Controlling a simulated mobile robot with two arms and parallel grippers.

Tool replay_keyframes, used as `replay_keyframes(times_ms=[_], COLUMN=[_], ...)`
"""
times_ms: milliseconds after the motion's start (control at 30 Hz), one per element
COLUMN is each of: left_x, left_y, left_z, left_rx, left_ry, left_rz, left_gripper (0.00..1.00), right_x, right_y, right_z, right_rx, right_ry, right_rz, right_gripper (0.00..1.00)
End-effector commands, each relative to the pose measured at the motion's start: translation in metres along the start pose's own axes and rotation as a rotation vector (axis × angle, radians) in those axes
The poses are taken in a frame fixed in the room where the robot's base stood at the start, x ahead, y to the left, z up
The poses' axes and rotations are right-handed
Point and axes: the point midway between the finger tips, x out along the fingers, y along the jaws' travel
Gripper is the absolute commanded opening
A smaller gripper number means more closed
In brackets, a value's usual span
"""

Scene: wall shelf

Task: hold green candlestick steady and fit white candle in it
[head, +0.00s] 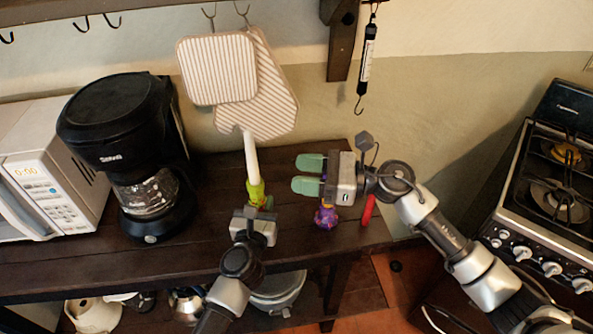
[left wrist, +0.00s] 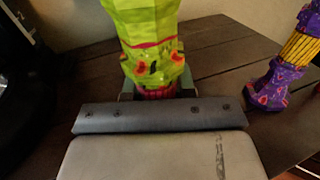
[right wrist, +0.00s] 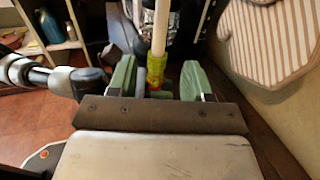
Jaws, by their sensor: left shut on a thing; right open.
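The green candlestick (head: 256,190) stands upright on the dark wooden shelf. It also shows in the left wrist view (left wrist: 150,35) and the right wrist view (right wrist: 156,72). My left gripper (head: 261,204) is shut on its lower part. The white candle (head: 251,157) stands in its top, nearly upright; its lower end is hidden inside. The candle also shows in the right wrist view (right wrist: 160,30). My right gripper (head: 308,175) is open and empty, to the right of the candle, its fingers pointing toward it without touching.
A purple candlestick (head: 326,216) stands below my right gripper, with a red object (head: 368,210) beside it. A black coffee maker (head: 130,150) and a microwave (head: 45,165) are at left. Striped pot holders (head: 217,70) hang behind the candle. A stove (head: 540,200) is at right.

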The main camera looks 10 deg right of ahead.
Motion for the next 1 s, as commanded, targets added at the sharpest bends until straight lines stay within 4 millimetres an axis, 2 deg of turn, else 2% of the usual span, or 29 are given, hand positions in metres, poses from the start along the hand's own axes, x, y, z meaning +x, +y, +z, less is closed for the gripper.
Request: replay_keyframes(times_ms=[233,267,400,467,767,867,1000], left_x=[0.0,0.0,0.0,0.0,-0.003,-0.012,-0.039], left_y=[0.0,0.0,0.0,0.0,0.0,0.0,0.0], left_z=[-0.001,-0.001,-0.001,-0.001,-0.001,-0.001,-0.002], left_rx=[0.0,0.0,0.0,0.0,0.0,0.0,-0.001], left_ry=[0.002,0.002,0.001,0.001,0.001,0.001,0.003], left_rz=[0.0,0.0,0.0,0.0,0.0,0.0,0.0], left_gripper=[0.0,0.27,0.49,0.56,0.56,0.56,0.56], right_x=[0.0,0.0,0.0,0.0,0.001,0.001,0.001], right_y=[0.0,0.0,0.0,0.0,0.0,0.0,0.0], right_z=[0.0,0.0,0.0,0.0,0.0,0.0,0.0], right_rx=[0.0,0.0,0.001,0.001,0.001,0.001,0.001], right_ry=[0.0,0.0,0.0,0.0,0.0,0.0,0.0], right_rz=[0.0,0.0,0.0,0.0,0.0,0.0,0.0], right_gripper=[0.5,0.5,0.5,0.5,0.5,0.5,0.5])
